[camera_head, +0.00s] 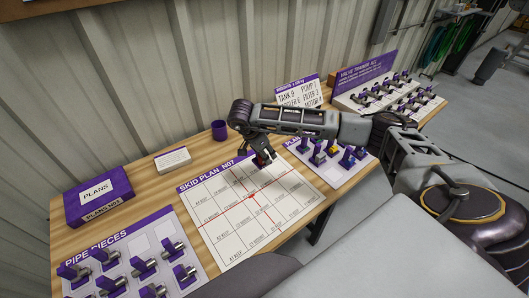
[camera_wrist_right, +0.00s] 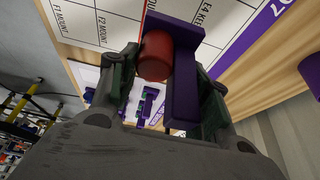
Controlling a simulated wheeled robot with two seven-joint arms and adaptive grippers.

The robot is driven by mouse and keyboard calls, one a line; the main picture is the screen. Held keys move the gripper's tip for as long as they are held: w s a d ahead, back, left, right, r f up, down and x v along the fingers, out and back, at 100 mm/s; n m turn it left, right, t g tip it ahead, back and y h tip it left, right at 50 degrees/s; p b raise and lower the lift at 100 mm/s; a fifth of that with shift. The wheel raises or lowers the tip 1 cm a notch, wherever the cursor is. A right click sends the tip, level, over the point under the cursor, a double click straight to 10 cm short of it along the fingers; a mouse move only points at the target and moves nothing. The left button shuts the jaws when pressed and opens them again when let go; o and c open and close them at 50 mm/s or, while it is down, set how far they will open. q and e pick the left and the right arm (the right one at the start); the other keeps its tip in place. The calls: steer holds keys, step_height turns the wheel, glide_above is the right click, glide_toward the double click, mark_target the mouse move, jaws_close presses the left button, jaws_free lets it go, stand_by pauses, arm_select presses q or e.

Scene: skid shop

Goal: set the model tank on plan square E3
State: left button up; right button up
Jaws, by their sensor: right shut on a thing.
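The model tank, a red cylinder (camera_wrist_right: 156,55) with a purple bracket (camera_wrist_right: 182,100), is between the fingers of my right gripper (camera_wrist_right: 165,95), which is shut on it. In the head view the right gripper (camera_head: 263,160) is over the far part of the white skid plan sheet (camera_head: 225,222), with a small red bit of the tank showing. The sheet has a printed grid with red lines. The E3 label cannot be read; the tank and gripper cover part of the grid. Whether the tank touches the sheet I cannot tell. My left gripper is not in view.
A pipe pieces board (camera_head: 118,226) lies at the front left, with a purple plans box (camera_head: 92,201) behind it. A purple cup (camera_head: 219,130) and a small card (camera_head: 172,160) stand near the wall. Boards with several valve pieces (camera_head: 392,98) lie right. The near sheet is clear.

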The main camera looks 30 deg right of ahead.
steer(key=shift+f+b, duration=1.75)
steer(key=shift+f, duration=0.75)
steer(key=shift+f, duration=0.2)
steer(key=shift+f+b, duration=1.15)
steer(key=shift+f, duration=0.25)
steer(key=shift+f, duration=0.2)
steer(key=shift+f+b, duration=0.75)
stand_by(0.7)
steer(key=o, duration=1.2)
steer(key=shift+r+p, duration=0.45)
steer(key=shift+r, duration=0.35)
